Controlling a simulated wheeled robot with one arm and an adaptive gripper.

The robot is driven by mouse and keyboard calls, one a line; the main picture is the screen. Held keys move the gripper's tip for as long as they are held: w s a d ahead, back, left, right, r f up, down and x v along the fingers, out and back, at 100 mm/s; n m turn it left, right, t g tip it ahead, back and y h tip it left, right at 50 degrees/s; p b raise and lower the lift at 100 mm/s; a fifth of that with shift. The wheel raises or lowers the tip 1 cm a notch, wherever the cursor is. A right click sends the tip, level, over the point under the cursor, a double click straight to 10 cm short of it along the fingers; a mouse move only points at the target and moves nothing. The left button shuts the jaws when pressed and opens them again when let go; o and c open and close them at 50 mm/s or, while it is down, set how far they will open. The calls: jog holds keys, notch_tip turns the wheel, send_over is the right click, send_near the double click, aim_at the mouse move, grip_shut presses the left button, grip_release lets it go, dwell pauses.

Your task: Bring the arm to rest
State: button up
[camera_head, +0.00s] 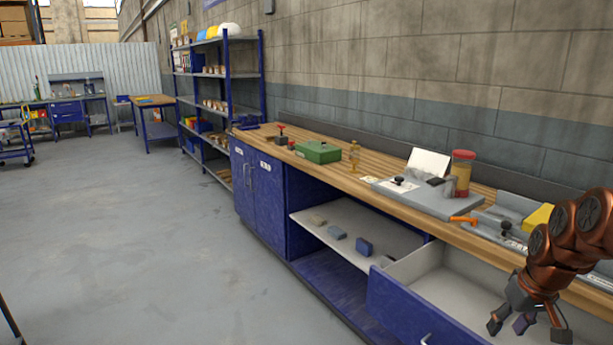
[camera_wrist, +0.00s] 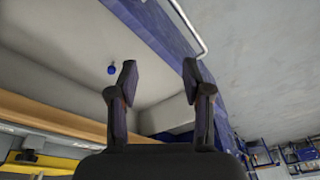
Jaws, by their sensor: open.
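My arm (camera_head: 567,243) is copper-coloured and reaches in from the right edge in the head view, bent downward. My gripper (camera_head: 525,322) hangs at its end, over the open drawer (camera_head: 418,312) of the workbench. The wrist view shows my gripper (camera_wrist: 160,80) with its two dark fingers spread apart and nothing between them. Below the fingers is the pale inside of the drawer (camera_wrist: 60,60). A small blue round thing (camera_wrist: 111,70) shows against that pale surface, left of the fingers.
The long wooden worktop (camera_head: 340,175) carries a green box (camera_head: 318,152), a bottle (camera_head: 354,156), a red-lidded jar (camera_head: 461,172) and a yellow block (camera_head: 538,218). The open shelf below holds several small blocks. The grey floor (camera_head: 130,230) to the left is clear.

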jog(key=s+a+f+n+g+b, duration=0.15)
jog(key=s+a, duration=0.45)
jog(key=a, duration=0.6)
jog(key=s+a+f+m+g+b, duration=0.1)
jog(key=s+a+f+g+b, duration=0.3)
jog(key=s, duration=0.7)
jog(key=s+a+f+b, duration=0.2)
jog(key=s+a+f, duration=0.45)
jog(key=s, duration=0.55)
notch_tip(320, 180, up, 17)
jog(key=w+t+p, duration=0.1)
jog(key=w+p, duration=0.1)
jog(key=p, duration=1.3)
jog(key=shift+h, duration=0.3)
jog(key=shift+t, duration=0.25)
